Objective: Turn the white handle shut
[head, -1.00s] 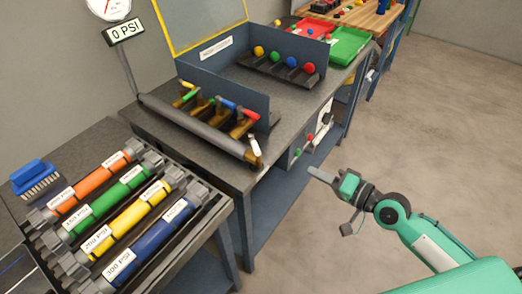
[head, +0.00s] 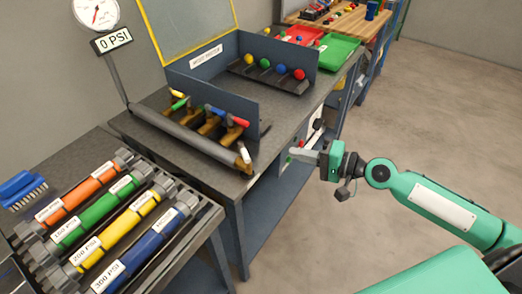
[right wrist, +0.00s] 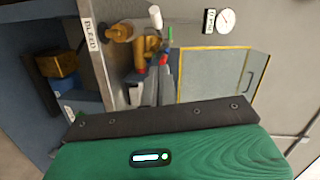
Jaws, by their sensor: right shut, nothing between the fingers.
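The white handle (head: 246,153) sits on a brass valve at the right front end of the grey pipe (head: 190,139) on the workbench. It points up from the valve. It also shows in the right wrist view as a white knob (right wrist: 155,16) above brass fittings. My right gripper (head: 293,154) is shut and empty. It is to the right of the white handle, past the bench's front edge, and does not touch it. In the right wrist view its dark finger bar (right wrist: 160,120) lies across the picture. My left gripper is out of view.
Behind the pipe stand valves with yellow, green, blue and red handles, then a blue-grey panel (head: 210,95). A rack of coloured cylinders (head: 150,245) is at front left. The floor at right is open.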

